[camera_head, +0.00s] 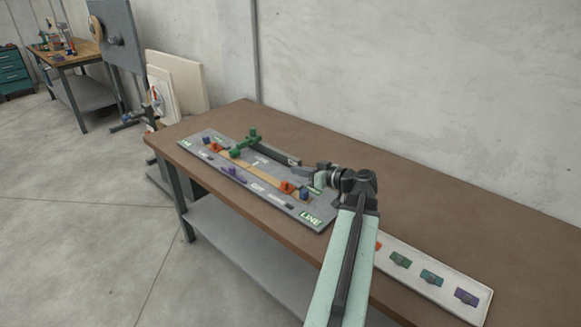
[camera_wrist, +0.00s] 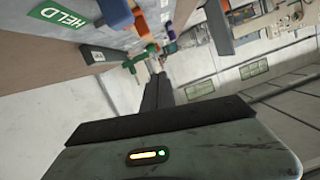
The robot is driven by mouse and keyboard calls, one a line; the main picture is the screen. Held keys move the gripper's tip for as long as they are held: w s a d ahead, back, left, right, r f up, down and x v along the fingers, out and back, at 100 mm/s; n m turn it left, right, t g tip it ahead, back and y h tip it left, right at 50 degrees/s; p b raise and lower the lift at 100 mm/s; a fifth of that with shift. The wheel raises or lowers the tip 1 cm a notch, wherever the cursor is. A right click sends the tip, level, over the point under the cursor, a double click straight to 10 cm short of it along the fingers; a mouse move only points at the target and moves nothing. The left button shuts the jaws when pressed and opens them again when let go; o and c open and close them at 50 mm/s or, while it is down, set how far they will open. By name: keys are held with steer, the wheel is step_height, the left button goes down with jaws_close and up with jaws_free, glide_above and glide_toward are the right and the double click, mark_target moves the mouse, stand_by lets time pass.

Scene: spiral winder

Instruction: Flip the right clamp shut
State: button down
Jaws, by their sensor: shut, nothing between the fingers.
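The right clamp is an orange block (camera_head: 287,187) with a blue part (camera_head: 305,195) beside it, near the right end of the grey board (camera_head: 265,197). In the wrist view its orange part (camera_wrist: 141,22) and blue part (camera_wrist: 115,13) show at the top. I cannot tell how its lever lies. My gripper (camera_head: 262,148) reaches left over the far side of the board, behind the clamp and apart from it. In the wrist view my gripper's dark fingers (camera_wrist: 157,80) are together and empty, pointing toward a green part (camera_wrist: 138,60).
A green handle (camera_head: 245,142) and a left orange clamp (camera_head: 213,148) stand farther left. A tan strip (camera_head: 262,172) runs between the clamps, with a purple piece (camera_head: 235,171) in front. A white tray (camera_head: 440,287) lies at right. The brown table (camera_head: 430,205) is bare behind it.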

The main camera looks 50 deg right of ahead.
steer(key=p+v, duration=0.1)
steer(key=v, duration=0.4)
steer(key=shift+a, duration=0.2)
